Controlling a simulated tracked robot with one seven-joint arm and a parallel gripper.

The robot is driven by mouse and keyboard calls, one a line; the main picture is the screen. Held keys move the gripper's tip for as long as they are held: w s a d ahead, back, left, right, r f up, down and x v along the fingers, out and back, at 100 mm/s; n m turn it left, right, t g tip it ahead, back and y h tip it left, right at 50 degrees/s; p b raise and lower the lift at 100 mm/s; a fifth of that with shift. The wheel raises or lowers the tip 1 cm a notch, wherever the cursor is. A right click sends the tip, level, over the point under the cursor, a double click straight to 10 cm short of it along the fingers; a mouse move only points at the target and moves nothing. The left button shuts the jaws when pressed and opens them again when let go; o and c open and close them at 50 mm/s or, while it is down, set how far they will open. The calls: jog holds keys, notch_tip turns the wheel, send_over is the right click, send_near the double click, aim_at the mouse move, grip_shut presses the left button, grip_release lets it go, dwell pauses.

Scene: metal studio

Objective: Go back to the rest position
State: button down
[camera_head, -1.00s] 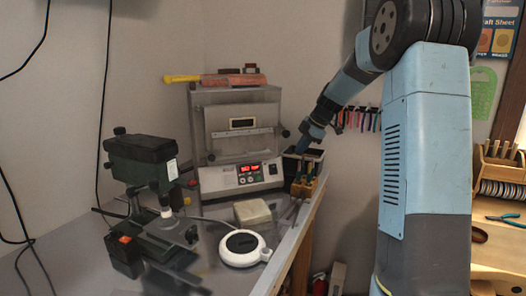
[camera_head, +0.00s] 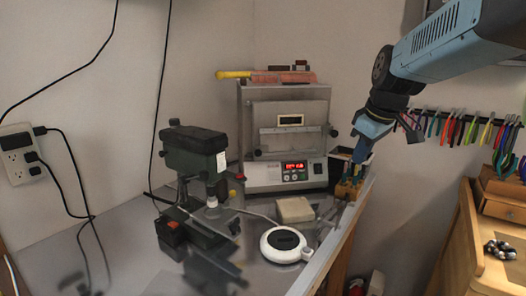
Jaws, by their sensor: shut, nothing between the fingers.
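My gripper (camera_head: 361,152) shows at right centre, at the end of my blue arm. It points down beside the tool holder at the back right corner of the metal table. Its fingers are small in this view; they look shut and empty. My arm reaches in from the upper right, its upper section close to the camera.
The grey table (camera_head: 110,240) bears a green drill press (camera_head: 194,150), a kiln (camera_head: 290,125) with a red display, a white round device (camera_head: 286,245), a beige block (camera_head: 295,210) and a tool holder (camera_head: 347,190). A wooden bench (camera_head: 480,245) stands right. Pliers (camera_head: 460,130) hang on the wall.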

jog(key=s+f+m, duration=0.1)
jog(key=s+m, duration=0.3)
jog(key=s, duration=0.4)
jog(key=s+f+m+t+h, duration=0.1)
jog(key=s+m, duration=0.3)
jog(key=s, duration=0.4)
jog(key=shift+s+d+f, duration=0.15)
jog(key=shift+f, duration=0.6)
